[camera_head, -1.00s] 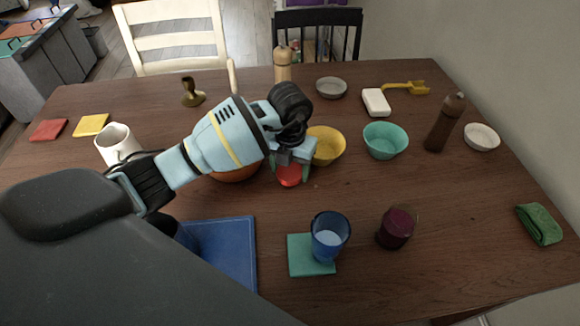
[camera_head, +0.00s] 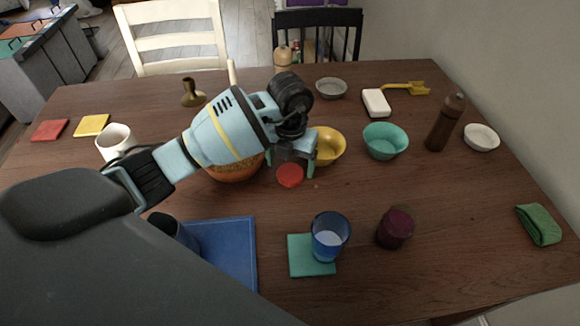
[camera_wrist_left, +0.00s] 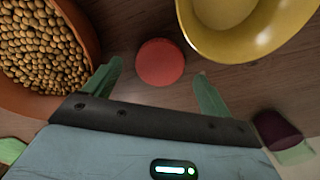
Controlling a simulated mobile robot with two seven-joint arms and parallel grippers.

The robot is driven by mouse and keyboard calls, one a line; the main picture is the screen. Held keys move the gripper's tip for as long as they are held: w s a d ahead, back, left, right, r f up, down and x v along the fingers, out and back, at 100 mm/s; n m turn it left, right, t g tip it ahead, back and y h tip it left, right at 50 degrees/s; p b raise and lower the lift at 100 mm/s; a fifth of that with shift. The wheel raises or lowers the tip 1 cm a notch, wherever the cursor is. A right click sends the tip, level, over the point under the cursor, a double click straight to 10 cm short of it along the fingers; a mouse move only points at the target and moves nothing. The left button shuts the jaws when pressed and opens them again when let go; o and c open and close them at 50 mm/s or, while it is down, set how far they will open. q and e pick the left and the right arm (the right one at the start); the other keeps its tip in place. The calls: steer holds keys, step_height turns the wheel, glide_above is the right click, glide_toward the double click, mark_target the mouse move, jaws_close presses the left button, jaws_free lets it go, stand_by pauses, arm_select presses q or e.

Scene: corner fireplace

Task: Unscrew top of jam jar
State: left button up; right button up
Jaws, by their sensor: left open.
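The jam jar (camera_head: 396,229) is a dark purple jar standing on the table right of the blue glass, with no red lid on it. It also shows at the right edge of the left wrist view (camera_wrist_left: 278,131). A round red lid (camera_head: 290,176) appears to lie flat on the table in front of the yellow bowl. In the left wrist view the lid (camera_wrist_left: 160,62) shows between the fingertips, with gaps on both sides. My left gripper (camera_head: 292,163) is open and empty, just above the lid. My right gripper is not in view.
A yellow bowl (camera_head: 328,147) and an orange-brown bowl of small round pieces (camera_wrist_left: 42,45) stand close around the left gripper. A blue glass (camera_head: 330,237) stands on a teal coaster (camera_head: 299,261). The table right of the jar is clear up to a green cloth (camera_head: 539,224).

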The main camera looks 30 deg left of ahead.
mark_target(290, 173)
arm_select(q)
step_height(290, 173, up, 10)
steer(key=shift+p, duration=0.35)
steer(key=shift+f, duration=0.1)
